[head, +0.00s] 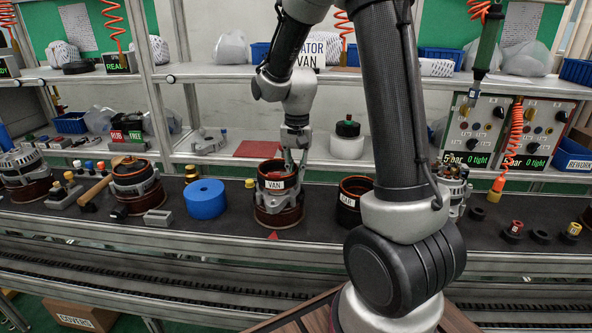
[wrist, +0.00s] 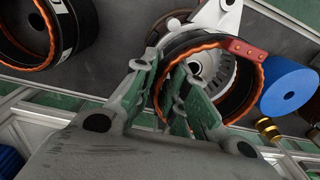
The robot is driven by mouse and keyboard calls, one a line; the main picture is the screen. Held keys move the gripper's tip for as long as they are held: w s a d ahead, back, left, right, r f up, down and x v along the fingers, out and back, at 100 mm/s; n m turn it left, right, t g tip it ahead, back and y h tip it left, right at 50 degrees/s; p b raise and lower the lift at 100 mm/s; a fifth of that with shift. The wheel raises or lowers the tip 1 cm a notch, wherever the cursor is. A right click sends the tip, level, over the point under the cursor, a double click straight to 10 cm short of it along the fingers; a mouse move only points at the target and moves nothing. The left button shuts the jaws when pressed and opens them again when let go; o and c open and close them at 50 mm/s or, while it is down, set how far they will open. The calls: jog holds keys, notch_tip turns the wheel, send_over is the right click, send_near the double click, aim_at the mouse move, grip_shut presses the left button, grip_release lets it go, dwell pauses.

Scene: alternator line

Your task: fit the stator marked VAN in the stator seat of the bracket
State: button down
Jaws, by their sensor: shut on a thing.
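The stator marked VAN (head: 274,184) is a dark ring with orange-copper windings and a white label. In the wrist view the stator (wrist: 252,92) shows its open end with a red block on the rim. My gripper (head: 291,168) is shut on the stator's wall, with one finger inside the ring and one outside; it also shows in the wrist view (wrist: 170,98). The grey metal bracket (head: 259,198) is below the stator, on a brown-red round base. Part of the bracket (wrist: 222,14) shows through and beside the ring. I cannot tell whether the stator touches the seat.
Another dark labelled stator (head: 347,202) stands close on the right. A blue cylinder (head: 206,199) stands on the left. Assembled units (head: 134,180) sit farther left on the dark belt. A shelf with a red mat (head: 258,149) and a white container (head: 347,146) runs behind.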

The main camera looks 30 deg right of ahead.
jog(key=shift+f, duration=1.1)
jog(key=c, duration=1.3)
grip_release()
jog(key=shift+c, duration=0.2)
notch_tip(320, 180, up, 12)
jog(key=shift+d, duration=0.1)
